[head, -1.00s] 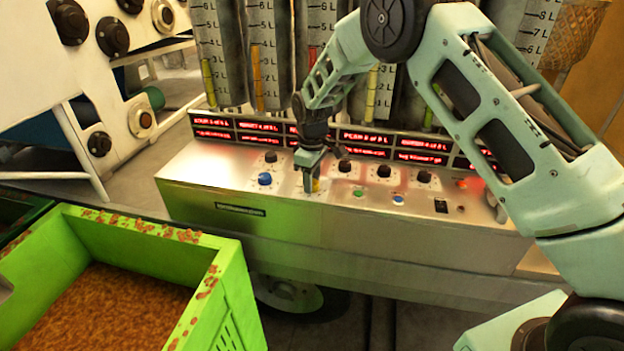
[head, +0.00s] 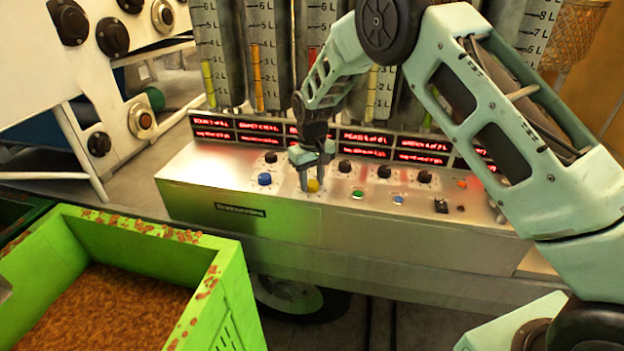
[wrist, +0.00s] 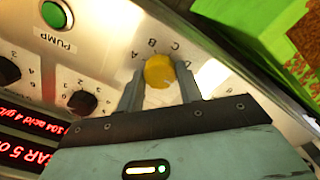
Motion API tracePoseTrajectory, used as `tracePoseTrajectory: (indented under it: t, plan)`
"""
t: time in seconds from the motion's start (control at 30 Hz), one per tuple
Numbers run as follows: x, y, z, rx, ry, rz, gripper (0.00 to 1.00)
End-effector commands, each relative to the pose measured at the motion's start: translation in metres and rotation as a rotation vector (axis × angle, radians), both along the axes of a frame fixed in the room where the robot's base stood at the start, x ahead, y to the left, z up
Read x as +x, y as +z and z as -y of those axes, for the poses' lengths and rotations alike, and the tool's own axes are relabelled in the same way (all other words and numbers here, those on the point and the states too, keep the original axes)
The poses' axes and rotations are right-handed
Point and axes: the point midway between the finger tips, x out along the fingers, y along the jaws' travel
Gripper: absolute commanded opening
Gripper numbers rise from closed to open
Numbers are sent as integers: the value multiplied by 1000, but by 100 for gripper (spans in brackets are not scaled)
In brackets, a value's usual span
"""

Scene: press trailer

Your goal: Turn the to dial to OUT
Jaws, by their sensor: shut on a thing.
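A yellow dial (head: 314,186) stands on the sloped top of the metal control panel (head: 225,186). In the wrist view the yellow dial (wrist: 159,71) sits between my fingers, with the letters A, B and C printed around it. My gripper (wrist: 160,88) is shut on this dial, one finger on each side. In the head view my gripper (head: 309,182) points down over the dial and partly covers it. I cannot read the word OUT or the dial's name, and its pointer is not clear.
A blue dial (head: 265,179) is left of my gripper. Several black knobs (head: 384,171) and a green PUMP button (head: 357,194) are close on the right. Red displays (head: 365,138) and tall gauges (head: 262,60) stand behind. A green crate (head: 238,285) is at the front left.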

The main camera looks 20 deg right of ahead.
Motion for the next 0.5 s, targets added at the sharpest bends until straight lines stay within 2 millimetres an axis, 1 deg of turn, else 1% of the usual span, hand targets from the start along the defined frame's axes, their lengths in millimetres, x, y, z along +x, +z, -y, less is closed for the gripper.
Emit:
tracePoseTrajectory:
  t: [0.4,0.43,0.47,0.5]
  plan:
    - [1,1,0,1,-8,4,13]
    - [1,1,0,1,-8,4,44]
    - [1,1,0,1,-8,4,52]
    - [1,1,0,1,-8,3,58]
